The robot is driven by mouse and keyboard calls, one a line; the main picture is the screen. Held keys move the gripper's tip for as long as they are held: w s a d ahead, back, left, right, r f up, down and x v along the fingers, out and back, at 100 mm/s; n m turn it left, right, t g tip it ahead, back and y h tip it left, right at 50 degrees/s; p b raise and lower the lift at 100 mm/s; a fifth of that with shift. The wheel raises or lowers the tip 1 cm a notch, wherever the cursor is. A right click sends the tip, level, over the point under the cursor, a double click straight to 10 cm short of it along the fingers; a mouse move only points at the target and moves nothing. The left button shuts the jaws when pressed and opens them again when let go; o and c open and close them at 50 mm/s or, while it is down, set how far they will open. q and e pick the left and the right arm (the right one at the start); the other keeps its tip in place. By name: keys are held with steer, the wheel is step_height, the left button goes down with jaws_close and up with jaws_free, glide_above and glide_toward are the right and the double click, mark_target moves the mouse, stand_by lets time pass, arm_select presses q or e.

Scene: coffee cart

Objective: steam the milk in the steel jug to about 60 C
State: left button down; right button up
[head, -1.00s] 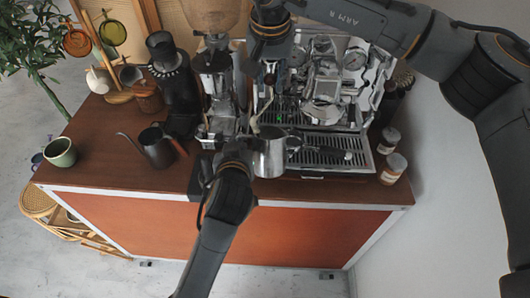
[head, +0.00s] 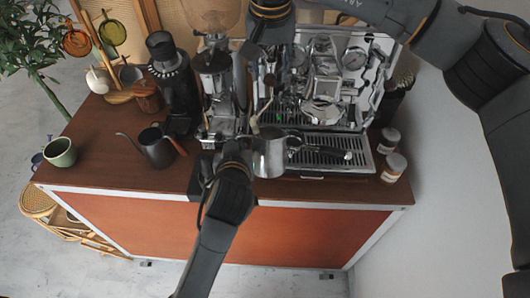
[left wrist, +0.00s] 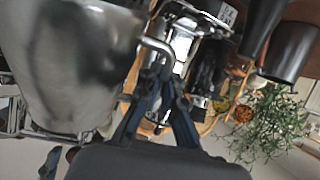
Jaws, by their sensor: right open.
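The steel jug (head: 270,152) is upright in front of the espresso machine (head: 322,85), near the counter's front edge. My left gripper (head: 240,150) is at its left side; in the left wrist view its fingers (left wrist: 160,88) are closed together at the jug's handle (left wrist: 157,48). The jug's body (left wrist: 75,65) fills the left of that view. A pale steam wand part (head: 255,124) comes down at the jug's left rim; how deep its tip sits is unclear. The milk cannot be made out. My right gripper (head: 270,68) is open at the machine's upper left, its fingertips partly lost against dark parts.
A grinder (head: 215,85) stands left of the machine. A black kettle (head: 157,148) and green cup (head: 60,152) stand left; jars (head: 393,167) stand right. The counter's front left (head: 100,175) is clear.

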steer(key=shift+w+v, duration=0.2)
steer(key=shift+v, duration=0.65)
steer(key=shift+w+v, duration=0.2)
steer(key=shift+v, duration=0.7)
steer(key=shift+w+v, duration=0.25)
steer(key=shift+v, duration=0.6)
steer(key=shift+r, duration=0.2)
steer(key=shift+f, duration=0.1)
arm_select(q)
steer(key=shift+s+d+f+b, duration=0.15)
steer(key=shift+s+f+b, duration=0.2)
steer(key=shift+s+f, duration=0.15)
arm_select(e)
steer(key=shift+d+f, duration=0.1)
steer(key=shift+f, duration=0.2)
arm_select(q)
steer(key=s+f+b, duration=0.4)
steer(key=s+f, duration=0.2)
steer(key=shift+s, duration=0.35)
arm_select(e)
steer(key=shift+s+x, duration=0.25)
steer(key=shift+x, duration=0.8)
steer(key=shift+s+x, duration=0.25)
steer(key=shift+x, duration=0.75)
steer(key=shift+f, duration=0.15)
